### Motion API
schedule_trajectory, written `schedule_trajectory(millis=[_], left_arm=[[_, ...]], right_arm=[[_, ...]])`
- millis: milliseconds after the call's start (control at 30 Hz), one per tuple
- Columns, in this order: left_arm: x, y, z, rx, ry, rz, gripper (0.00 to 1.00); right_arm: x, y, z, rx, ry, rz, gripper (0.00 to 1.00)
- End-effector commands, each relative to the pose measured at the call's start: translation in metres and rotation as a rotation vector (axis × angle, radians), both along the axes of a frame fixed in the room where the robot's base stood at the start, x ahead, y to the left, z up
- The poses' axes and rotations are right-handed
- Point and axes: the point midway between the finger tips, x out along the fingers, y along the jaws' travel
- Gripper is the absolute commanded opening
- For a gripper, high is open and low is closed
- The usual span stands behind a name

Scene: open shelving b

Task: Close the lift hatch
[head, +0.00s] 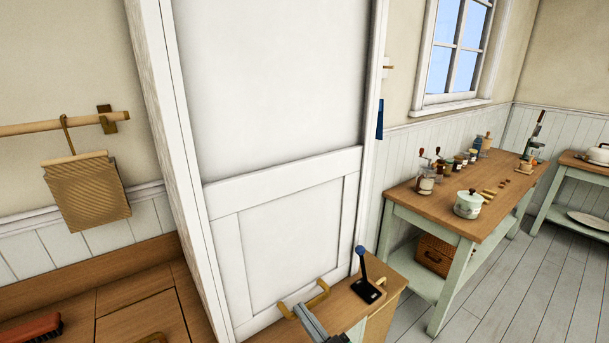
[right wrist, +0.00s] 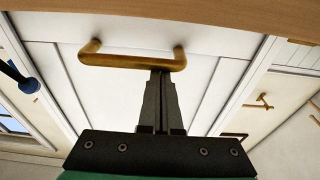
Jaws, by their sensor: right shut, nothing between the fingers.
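The lift hatch (head: 275,80) is a tall white panel in a white frame, in the middle of the head view. Its brass-coloured handle (head: 320,289) is near the bottom; it also shows in the right wrist view (right wrist: 110,58). My right gripper (head: 306,312) is shut and empty. In the right wrist view its fingertips (right wrist: 161,73) overlap the handle's bar near one end; I cannot tell whether they touch it. The hatch's bottom edge is not clear, so I cannot tell if a gap is there. My left gripper is not in view.
A lever with a blue knob (head: 364,272) stands on the wooden counter right of the handle. A table (head: 450,205) with grinders, jars and a pot (head: 468,204) is farther right. A brush (head: 32,329) lies at lower left.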

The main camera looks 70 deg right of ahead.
Motion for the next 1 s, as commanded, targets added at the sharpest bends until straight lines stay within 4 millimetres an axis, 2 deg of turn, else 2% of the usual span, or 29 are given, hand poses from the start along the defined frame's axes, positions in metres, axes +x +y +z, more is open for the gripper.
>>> schedule_trajectory(millis=[200, 333, 467, 600, 633, 667, 800, 1000], left_arm=[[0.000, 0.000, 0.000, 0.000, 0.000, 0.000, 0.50], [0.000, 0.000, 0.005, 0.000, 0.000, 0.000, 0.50], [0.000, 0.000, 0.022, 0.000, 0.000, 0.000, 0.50], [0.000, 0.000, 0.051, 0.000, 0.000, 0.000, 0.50], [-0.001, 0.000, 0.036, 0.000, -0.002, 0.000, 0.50], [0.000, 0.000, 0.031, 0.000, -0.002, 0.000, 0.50], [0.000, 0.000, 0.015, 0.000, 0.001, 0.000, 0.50], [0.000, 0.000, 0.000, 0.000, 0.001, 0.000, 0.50]], right_arm=[[0.000, 0.000, -0.005, 0.007, 0.012, -0.002, 0.00], [0.000, -0.001, -0.001, 0.008, 0.013, -0.002, 0.00], [0.003, -0.001, 0.020, 0.005, 0.010, 0.001, 0.00], [0.007, 0.000, 0.051, 0.003, 0.004, 0.006, 0.00], [-0.003, 0.006, 0.034, 0.003, 0.010, 0.007, 0.00], [-0.012, 0.011, 0.031, 0.003, 0.010, 0.007, 0.00], [-0.044, 0.030, 0.024, 0.002, 0.007, 0.008, 0.00], [-0.072, 0.046, 0.023, 0.000, 0.004, 0.007, 0.00]])
